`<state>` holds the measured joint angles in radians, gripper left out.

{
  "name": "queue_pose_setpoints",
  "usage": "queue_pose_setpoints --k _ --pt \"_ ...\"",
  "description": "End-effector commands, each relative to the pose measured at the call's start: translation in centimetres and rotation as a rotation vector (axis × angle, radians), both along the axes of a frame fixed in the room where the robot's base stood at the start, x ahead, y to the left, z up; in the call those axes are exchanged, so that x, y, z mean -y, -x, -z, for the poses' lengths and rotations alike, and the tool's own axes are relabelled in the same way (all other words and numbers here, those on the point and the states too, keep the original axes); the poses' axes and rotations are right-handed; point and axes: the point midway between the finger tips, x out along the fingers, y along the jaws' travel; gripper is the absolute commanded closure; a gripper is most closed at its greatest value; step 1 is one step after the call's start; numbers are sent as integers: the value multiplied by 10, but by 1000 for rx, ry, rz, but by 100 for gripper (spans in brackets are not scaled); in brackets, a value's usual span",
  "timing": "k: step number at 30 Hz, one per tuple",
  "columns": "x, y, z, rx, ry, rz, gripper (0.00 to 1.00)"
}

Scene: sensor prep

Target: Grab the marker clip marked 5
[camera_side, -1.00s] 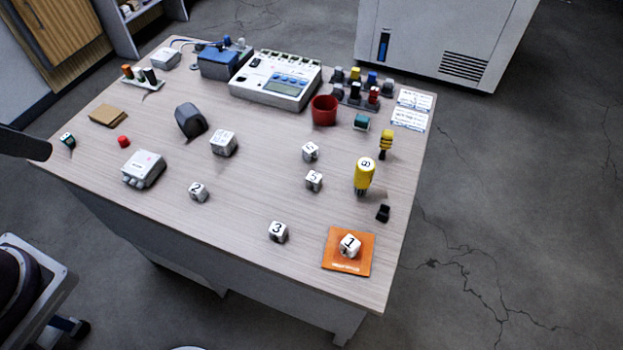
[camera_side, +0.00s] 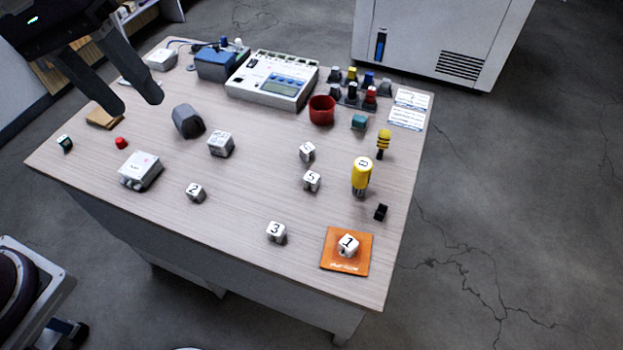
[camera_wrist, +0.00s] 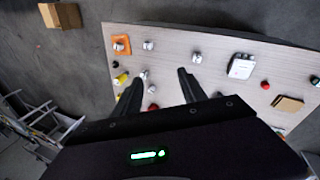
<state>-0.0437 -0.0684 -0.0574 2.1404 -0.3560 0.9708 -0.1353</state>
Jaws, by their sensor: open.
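The white marker clip marked 5 (camera_side: 312,181) stands on the table right of centre, just left of the yellow cylinder marked 8 (camera_side: 362,177). In the wrist view, a small white piece (camera_wrist: 145,74) by the left finger looks like this clip, but its digit is too small to read. My gripper (camera_side: 136,104) is at the upper left in the side view, raised above the table, open and empty, well away from the clip. In the wrist view the two fingers (camera_wrist: 160,80) are spread apart.
Similar white clips stand nearby: one (camera_side: 307,151) behind, its digit unclear, 3 (camera_side: 276,232) in front, 2 (camera_side: 195,192) to the left, and 1 (camera_side: 348,244) on an orange mat (camera_side: 333,262). A red cup (camera_side: 322,110) and a meter box (camera_side: 272,80) are farther back.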

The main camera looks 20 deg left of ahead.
Motion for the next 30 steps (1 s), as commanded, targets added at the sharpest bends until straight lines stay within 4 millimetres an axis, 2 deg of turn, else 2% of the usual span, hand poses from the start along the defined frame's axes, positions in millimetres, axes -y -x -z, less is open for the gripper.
queue_pose_setpoints --k 1,5,6,8,9,12,15,18,23,30 --pt "12 -27 16 -98 69 -50 51" --pt "44 -92 66 -337 262 -213 51" --pt "53 -111 85 -410 319 -268 51" --pt "66 -136 119 -525 407 -355 51" --pt "73 -151 143 -600 465 -418 51" --pt "88 -178 206 -776 595 -572 51" --pt "95 -192 258 -909 696 -703 51" --pt "98 -197 288 -979 752 -780 51" --pt "107 -196 303 -1009 772 -809 51" --pt "144 -186 318 -1009 768 -808 51"
